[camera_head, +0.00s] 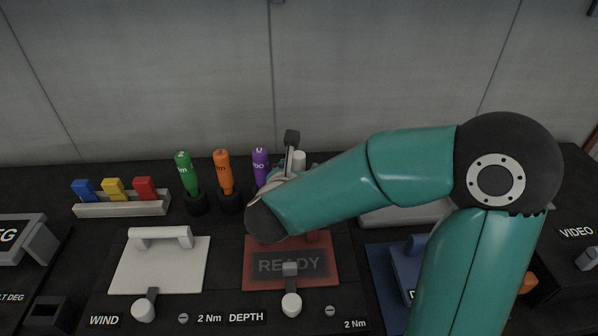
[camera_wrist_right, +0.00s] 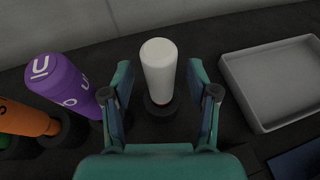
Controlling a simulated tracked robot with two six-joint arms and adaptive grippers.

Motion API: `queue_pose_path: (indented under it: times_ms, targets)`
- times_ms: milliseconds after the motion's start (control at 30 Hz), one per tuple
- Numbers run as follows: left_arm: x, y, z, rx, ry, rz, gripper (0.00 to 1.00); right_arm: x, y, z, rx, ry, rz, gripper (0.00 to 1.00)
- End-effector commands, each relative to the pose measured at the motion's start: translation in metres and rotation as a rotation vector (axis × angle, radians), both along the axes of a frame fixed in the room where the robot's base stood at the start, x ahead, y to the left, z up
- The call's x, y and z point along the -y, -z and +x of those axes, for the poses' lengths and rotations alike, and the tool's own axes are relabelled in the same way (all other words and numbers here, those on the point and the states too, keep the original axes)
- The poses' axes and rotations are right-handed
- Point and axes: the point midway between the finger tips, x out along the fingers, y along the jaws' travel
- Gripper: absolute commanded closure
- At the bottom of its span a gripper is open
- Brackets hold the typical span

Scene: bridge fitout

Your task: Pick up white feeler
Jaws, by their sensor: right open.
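The white feeler (camera_wrist_right: 158,66) is a white, round-topped cylinder standing upright in a dark round holder. In the wrist view it stands between the two fingers of my right gripper (camera_wrist_right: 160,80), with a gap on each side. The gripper is open and holds nothing. In the head view only the top of the white feeler (camera_head: 299,157) shows, beside the fingers of my right gripper (camera_head: 291,148); my right arm hides the rest. My left gripper is not in view.
Purple (camera_head: 260,161), orange (camera_head: 223,172) and green (camera_head: 185,173) handles stand in a row left of the feeler. A grey tray (camera_wrist_right: 262,105) lies to its right. A rack (camera_head: 122,208) holds blue, yellow and red pieces. Panels with knobs are in front; a wall rises behind.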

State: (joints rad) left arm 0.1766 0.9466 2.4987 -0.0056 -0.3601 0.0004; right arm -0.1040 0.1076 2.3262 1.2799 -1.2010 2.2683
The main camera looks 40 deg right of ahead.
Motion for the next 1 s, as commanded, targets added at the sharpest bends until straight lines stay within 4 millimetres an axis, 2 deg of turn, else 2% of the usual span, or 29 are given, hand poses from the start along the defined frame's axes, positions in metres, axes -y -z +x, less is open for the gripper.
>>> queue_pose_path:
  times_ms: [33,300,400,767,1000]
  targets:
    - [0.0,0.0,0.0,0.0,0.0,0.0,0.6,0.0,0.0,0.0,0.0,0.0,0.0,0.42]
    - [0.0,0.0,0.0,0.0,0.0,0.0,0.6,0.0,0.0,0.0,0.0,0.0,0.0,0.87]
    - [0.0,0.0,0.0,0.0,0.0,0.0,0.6,0.0,0.0,0.0,0.0,0.0,0.0,1.0]
    - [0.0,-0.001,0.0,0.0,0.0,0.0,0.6,0.0,-0.003,0.0,0.001,0.0,-0.001,1.0]
    - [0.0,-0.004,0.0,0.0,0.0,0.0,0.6,0.0,-0.024,0.0,0.005,0.001,0.0,1.0]
